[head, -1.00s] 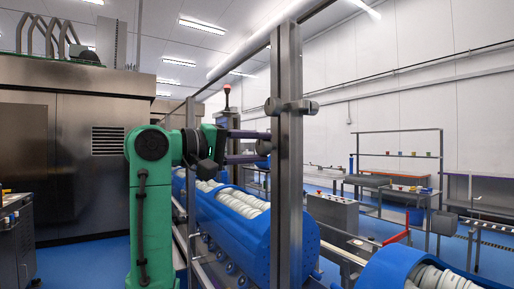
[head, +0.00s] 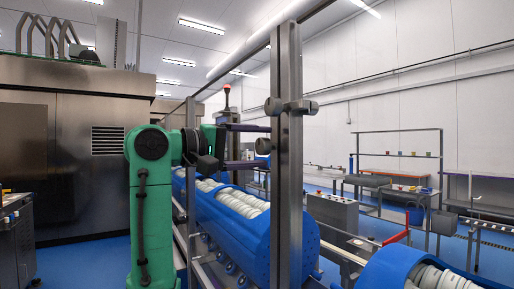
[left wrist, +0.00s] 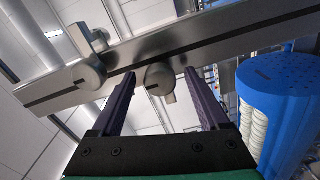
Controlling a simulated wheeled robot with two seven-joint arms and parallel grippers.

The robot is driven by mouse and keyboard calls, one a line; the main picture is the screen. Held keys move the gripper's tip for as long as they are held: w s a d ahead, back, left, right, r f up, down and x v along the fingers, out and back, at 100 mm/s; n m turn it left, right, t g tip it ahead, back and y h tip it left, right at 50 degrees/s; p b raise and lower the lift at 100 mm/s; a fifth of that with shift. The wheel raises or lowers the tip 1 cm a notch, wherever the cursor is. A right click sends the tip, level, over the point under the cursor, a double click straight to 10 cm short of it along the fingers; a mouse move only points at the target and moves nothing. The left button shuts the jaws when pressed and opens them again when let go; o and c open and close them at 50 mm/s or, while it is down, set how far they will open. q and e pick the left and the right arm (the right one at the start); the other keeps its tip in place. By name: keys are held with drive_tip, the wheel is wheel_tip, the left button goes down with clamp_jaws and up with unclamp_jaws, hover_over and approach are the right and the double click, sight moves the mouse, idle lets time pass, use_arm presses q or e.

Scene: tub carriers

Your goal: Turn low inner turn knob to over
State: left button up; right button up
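A grey metal post (head: 288,190) stands upright in the middle of the head view. The low inner knob (head: 263,146), short, round and grey, sticks out from the post's left side. It also shows in the left wrist view (left wrist: 160,76). My left gripper (head: 258,146) comes in from the left with its two dark purple fingers apart, one above and one below the knob. In the left wrist view the fingertips (left wrist: 159,74) lie either side of the knob, with gaps. Whether the knob reaches fully between them is unclear. My right gripper is not in view.
An upper clamp with a round knob (head: 308,107) sits higher on the post. A blue tub carrier (head: 230,215) with white rollers runs close behind the post. Another blue carrier (head: 385,270) is at the lower right. A steel cabinet (head: 85,170) stands at the left.

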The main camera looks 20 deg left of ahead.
use_arm(q)
drive_tip(key=b+v, duration=0.4)
drive_tip(key=v, duration=1)
drive_tip(key=shift+s, duration=0.25)
drive_tip(key=shift+a, duration=0.2)
